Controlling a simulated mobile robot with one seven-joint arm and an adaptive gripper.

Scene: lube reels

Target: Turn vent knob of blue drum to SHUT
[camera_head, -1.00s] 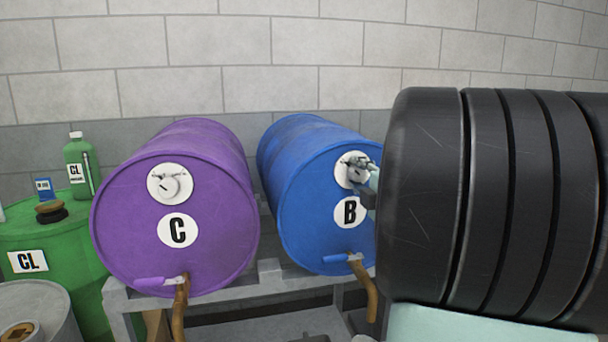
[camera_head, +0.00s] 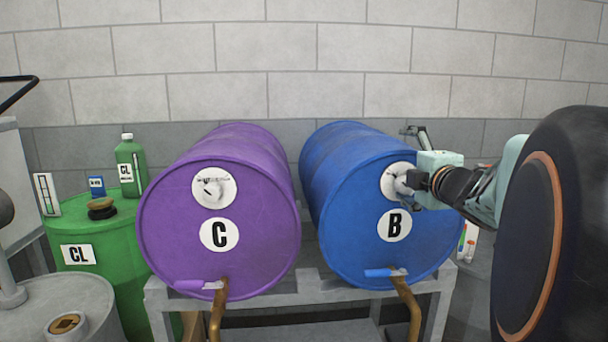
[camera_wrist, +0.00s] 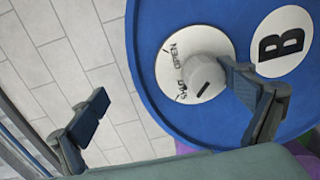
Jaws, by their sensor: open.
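The blue drum (camera_head: 345,215), marked B, lies on its side on a rack. Its vent knob (camera_wrist: 207,72) is a pale cylinder on a white disc (camera_wrist: 165,72) lettered OPEN and SHUT in the wrist view. A dark line marks the knob's face; I cannot tell for certain which word it points to. My gripper (camera_wrist: 170,104) is open, its fingers wide apart and nothing held. One finger is close beside the knob and overlaps the disc's edge; the other is well away over the wall. In the head view my gripper (camera_head: 411,156) partly hides the knob (camera_head: 404,184).
A purple drum (camera_head: 180,235) marked C, with its own knob (camera_head: 212,190), lies left on the same grey rack (camera_head: 300,290). Taps hang below both drums. A green drum (camera_head: 110,275) with a bottle (camera_head: 130,168) stands far left. A block wall (camera_head: 300,60) is behind.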

